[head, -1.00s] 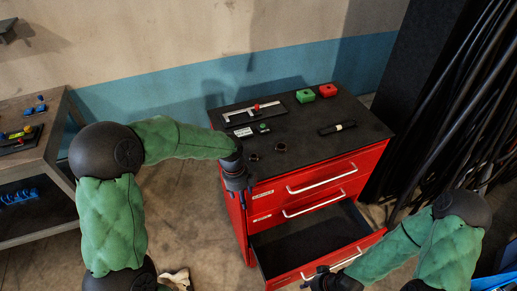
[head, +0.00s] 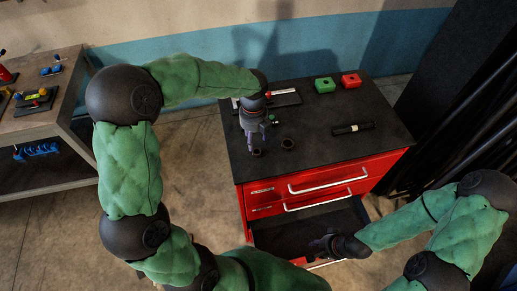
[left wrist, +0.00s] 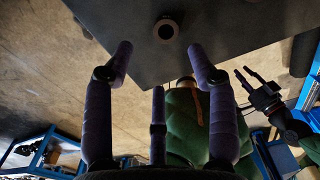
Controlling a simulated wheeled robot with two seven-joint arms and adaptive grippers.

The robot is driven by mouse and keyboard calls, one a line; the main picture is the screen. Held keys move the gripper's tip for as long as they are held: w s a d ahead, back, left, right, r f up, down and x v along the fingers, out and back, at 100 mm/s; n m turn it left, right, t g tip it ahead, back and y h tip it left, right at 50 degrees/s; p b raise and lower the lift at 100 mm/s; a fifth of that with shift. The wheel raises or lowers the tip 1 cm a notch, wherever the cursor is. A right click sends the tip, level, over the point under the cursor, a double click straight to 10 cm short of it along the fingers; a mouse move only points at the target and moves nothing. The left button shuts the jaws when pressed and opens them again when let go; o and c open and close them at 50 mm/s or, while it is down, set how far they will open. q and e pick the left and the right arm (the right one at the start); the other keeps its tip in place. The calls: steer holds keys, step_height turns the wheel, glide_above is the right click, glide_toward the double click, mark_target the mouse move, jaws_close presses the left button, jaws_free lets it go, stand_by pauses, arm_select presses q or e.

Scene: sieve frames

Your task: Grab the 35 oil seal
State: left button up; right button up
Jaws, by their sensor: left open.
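Two small dark rings lie on the black top of the red cabinet. One ring (head: 288,143) is in plain view in the head view, just right of my left gripper (head: 256,149). The other is mostly hidden by that gripper. I cannot read a size on either. My left gripper is open and empty, pointing down over the cabinet top. In the left wrist view a ring (left wrist: 166,29) lies flat beyond the spread fingertips (left wrist: 160,52), apart from them. My right gripper (head: 325,245) is low by the open drawer; its fingers look apart and empty.
A caliper tray is partly behind my left arm. The lower drawer (head: 300,232) is pulled out. A workbench (head: 60,110) stands at left.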

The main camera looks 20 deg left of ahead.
mark_target(257, 152)
arm_select(q)
steer(key=shift+s+f, duration=0.1)
steer(key=shift+f, duration=0.6)
steer(key=shift+w+d+f, duration=0.1)
steer(key=shift+w+f, duration=0.1)
steer(key=shift+f, duration=0.25)
steer(key=shift+w+f, duration=0.2)
steer(key=shift+f, duration=0.25)
steer(key=shift+w+d+f, duration=0.1)
steer(key=shift+f, duration=1.05)
steer(key=shift+w+f, duration=0.1)
steer(key=shift+f, duration=1.05)
steer(key=c, duration=1)
